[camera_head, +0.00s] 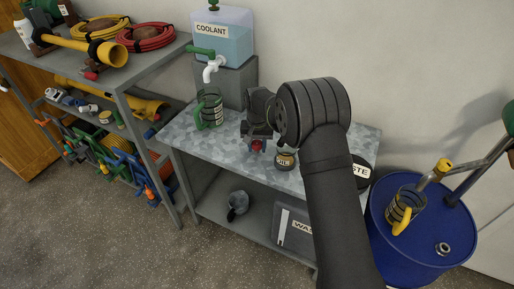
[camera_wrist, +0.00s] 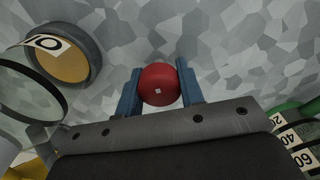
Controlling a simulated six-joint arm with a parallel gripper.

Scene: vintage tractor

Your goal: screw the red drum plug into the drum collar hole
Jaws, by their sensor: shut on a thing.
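The drum collar hole (camera_head: 443,248) is on the lid of the blue drum (camera_head: 415,258) at the far right, well apart from my gripper, and looks open.
An oil tin (camera_head: 285,161) stands close to the right of my gripper. A green-handled jug (camera_head: 210,108) is to the left, below the coolant tank (camera_head: 222,38). A waste can (camera_head: 361,172) is at the bench's right end. A yellow-handled jug (camera_head: 405,208) stands on the drum.

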